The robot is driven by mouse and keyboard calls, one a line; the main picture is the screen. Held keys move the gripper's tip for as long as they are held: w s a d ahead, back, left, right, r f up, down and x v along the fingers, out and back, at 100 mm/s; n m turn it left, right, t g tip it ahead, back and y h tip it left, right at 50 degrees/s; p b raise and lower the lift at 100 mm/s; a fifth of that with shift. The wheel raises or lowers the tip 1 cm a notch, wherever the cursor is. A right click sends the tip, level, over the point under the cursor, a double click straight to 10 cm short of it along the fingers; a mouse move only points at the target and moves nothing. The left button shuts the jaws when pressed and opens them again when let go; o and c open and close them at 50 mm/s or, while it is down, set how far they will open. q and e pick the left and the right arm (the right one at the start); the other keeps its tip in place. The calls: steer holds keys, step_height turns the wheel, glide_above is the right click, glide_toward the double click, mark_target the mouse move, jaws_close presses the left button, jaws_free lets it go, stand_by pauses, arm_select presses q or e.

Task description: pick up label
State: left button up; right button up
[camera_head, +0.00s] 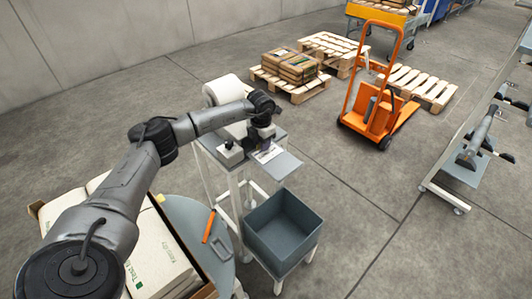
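A small white label (268,154) lies at the front of the labelling stand (282,166), beside a small light-grey device (230,153). A large white roll (224,92) stands behind my arm on the same stand. My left arm reaches in from the left, and my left gripper (263,142) points down right above or at the label. Its fingers are dark and small here, so I cannot tell whether they are open, shut or touching the label. My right gripper is not in view.
A grey open bin (283,228) stands in front of the stand. A round grey table (190,222) holds an orange-handled tool (209,226). White printed bags (158,258) fill a box at lower left. An orange pallet truck (378,110) and wooden pallets (290,88) stand behind. A rack (462,165) is at right.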

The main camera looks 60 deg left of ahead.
arm_select(q)
jaws_close()
steer(key=shift+r, duration=0.1)
stand_by(0.5)
